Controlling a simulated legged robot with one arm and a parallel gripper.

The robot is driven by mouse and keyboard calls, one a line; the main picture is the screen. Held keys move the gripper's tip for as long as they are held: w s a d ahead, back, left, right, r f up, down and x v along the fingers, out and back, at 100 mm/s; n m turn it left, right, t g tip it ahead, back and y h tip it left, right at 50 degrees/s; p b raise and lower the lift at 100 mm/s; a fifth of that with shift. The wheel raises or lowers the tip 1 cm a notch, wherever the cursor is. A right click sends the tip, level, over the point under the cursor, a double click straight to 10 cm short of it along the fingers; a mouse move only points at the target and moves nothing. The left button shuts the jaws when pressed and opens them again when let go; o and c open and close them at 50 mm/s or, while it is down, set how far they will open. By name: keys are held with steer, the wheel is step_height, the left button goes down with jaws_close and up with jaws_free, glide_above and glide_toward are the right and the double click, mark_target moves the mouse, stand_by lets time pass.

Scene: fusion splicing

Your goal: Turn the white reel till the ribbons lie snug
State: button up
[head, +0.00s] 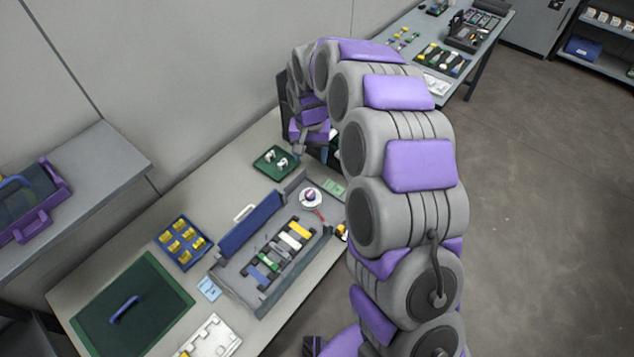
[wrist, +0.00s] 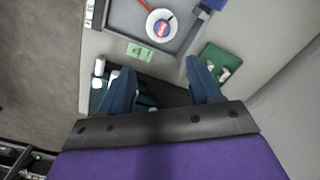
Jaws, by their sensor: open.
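The white reel (head: 310,197) sits at the far end of the grey splicing tray (head: 232,275), with a red strip running from it. In the wrist view the reel (wrist: 162,26) shows a red and blue centre and lies ahead of my gripper (wrist: 162,85). My gripper's two dark blue fingers are spread apart, with nothing between them, and stand clear of the reel. In the head view my arm bends over and partly hides the gripper (head: 312,150). The ribbons are too small to tell how snugly they lie.
A green tray (head: 262,163) with white pieces lies beside the reel's end of the splicing tray. A blue tray (head: 166,239) with yellow pieces and a green mat (head: 150,318) lie on the near part of the table. A pale green card (wrist: 139,52) lies near the reel.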

mark_target(311, 193)
steer(key=f+b, duration=0.1)
steer(key=f, duration=0.4)
steer(key=f+b, duration=0.1)
steer(key=f, duration=0.5)
steer(key=a+f, duration=0.1)
steer(key=f, duration=0.5)
steer(key=shift+f+b, duration=0.25)
steer(key=shift+b, duration=0.15)
steer(key=shift+d, duration=0.3)
steer(key=shift+c, duration=0.4)
